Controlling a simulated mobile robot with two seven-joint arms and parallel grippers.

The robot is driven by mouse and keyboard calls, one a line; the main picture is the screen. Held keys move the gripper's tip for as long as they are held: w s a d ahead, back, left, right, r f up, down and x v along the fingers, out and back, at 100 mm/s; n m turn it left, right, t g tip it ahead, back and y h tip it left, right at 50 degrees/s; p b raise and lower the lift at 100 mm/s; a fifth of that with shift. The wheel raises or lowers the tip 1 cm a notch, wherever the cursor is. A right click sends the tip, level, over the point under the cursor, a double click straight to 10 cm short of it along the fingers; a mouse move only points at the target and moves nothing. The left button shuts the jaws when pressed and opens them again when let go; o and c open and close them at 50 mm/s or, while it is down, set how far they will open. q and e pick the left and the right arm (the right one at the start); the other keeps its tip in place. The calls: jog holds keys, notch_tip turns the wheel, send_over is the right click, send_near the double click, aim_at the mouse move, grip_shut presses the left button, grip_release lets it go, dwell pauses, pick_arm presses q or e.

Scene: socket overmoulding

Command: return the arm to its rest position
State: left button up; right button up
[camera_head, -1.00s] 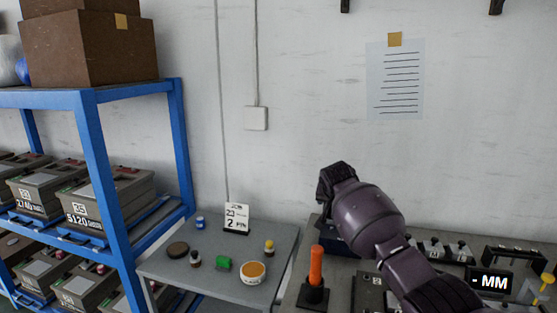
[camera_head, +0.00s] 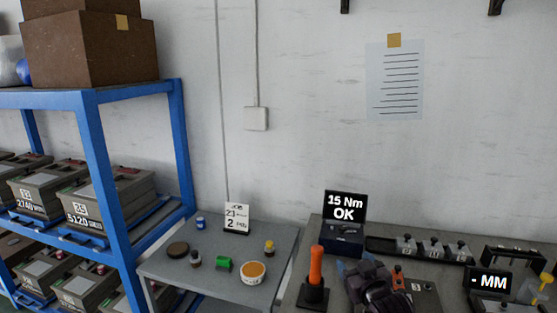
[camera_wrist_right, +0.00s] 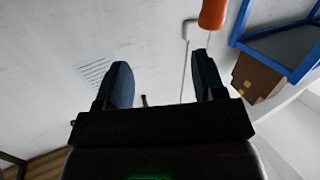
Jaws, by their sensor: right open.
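My right gripper (camera_head: 357,265) is low over the workbench in the head view, right of the orange-handled tool. In the right wrist view, its two dark blue fingers (camera_wrist_right: 162,70) stand apart with nothing between them. The wall and the blue shelf show past the fingers, and an orange handle (camera_wrist_right: 213,14) shows beyond the right finger. My left gripper is in neither view.
The workbench holds an upright orange-handled tool (camera_head: 316,266), a display reading "15 Nm OK" (camera_head: 345,206) and an "- MM" display (camera_head: 490,282). A grey side table (camera_head: 215,282) with small jars stands left. A blue shelf (camera_head: 105,160) is farther left.

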jog(key=s+d+f+m+g+h, duration=0.1)
jog(key=s+d+f, duration=0.2)
jog(key=s+f, duration=0.4)
jog(key=s+d+f+g+h, duration=0.1)
jog(key=s+f, duration=0.5)
jog(key=s, duration=0.8)
jog(key=s+d+f+m+g+h, duration=0.1)
jog(key=s+d+f, duration=0.4)
jog(key=s, duration=0.6)
notch_tip(320, 180, down, 3)
jog(key=shift+s+r+m+g, duration=0.2)
jog(key=shift+s+m+g, duration=0.1)
jog(key=shift+g, duration=0.6)
